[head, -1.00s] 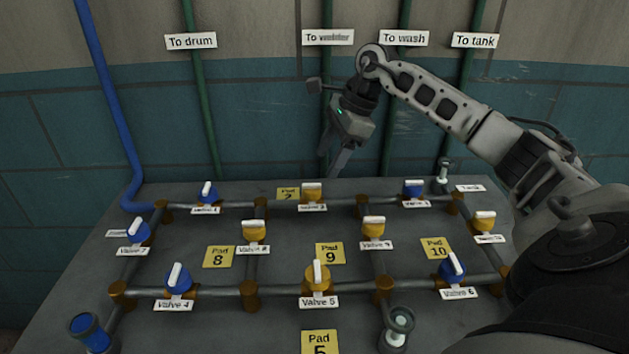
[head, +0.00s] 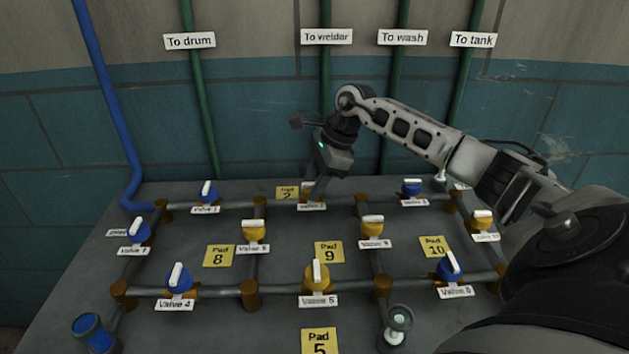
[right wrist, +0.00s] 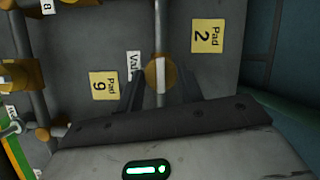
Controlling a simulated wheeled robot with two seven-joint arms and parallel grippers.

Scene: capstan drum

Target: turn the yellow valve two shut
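The yellow valve two (head: 307,197) sits on the back pipe run, just right of the Pad 2 label, mostly hidden by my right gripper in the head view. In the right wrist view, the valve (right wrist: 152,76) is a round yellow body with a white bar handle lying in line with its pipe. My right gripper (head: 314,194) has come down over it from behind. In the right wrist view its two fingers (right wrist: 161,88) are apart, one on each side of the valve, with a gap to the handle. My left gripper is not in view.
Yellow valve 5 (head: 317,277) and blue valve 4 (head: 179,279) stand on the front pipe. A blue valve (head: 411,188) stands right of valve two. The Pad 9 label (head: 329,252) lies in front on bare panel. Green pipes (head: 325,110) run up the wall behind.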

